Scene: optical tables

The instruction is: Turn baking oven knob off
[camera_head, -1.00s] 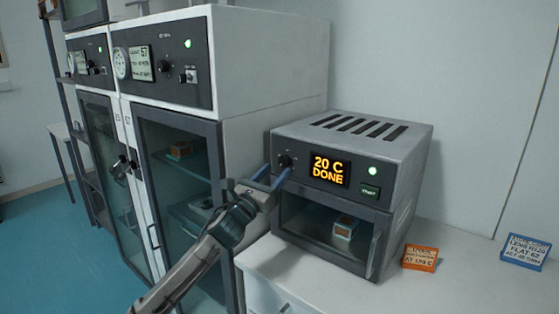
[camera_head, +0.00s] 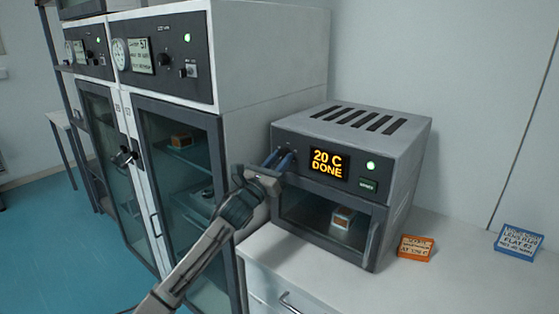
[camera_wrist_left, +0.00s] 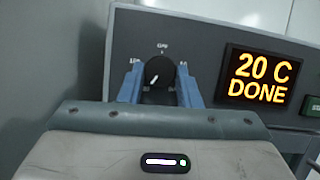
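The baking oven (camera_head: 390,155) is a grey box on the white counter, with a lit display (camera_head: 329,163) reading "20 C DONE". Its dark round knob (camera_wrist_left: 159,76) shows in the left wrist view, its white pointer mark towards the lower left. My left gripper (camera_head: 279,157) is at the left of the oven's front panel. In the left wrist view its blue fingers (camera_wrist_left: 159,82) stand on either side of the knob, closed onto it. The fingers mostly hide the knob in the head view. My right gripper is not in view.
A green light (camera_head: 370,166) and a small button (camera_head: 367,185) sit right of the display. An orange sign (camera_head: 415,248) and a blue sign (camera_head: 518,243) stand on the counter (camera_head: 400,285). Tall glass-door cabinets (camera_head: 262,75) stand left of the oven.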

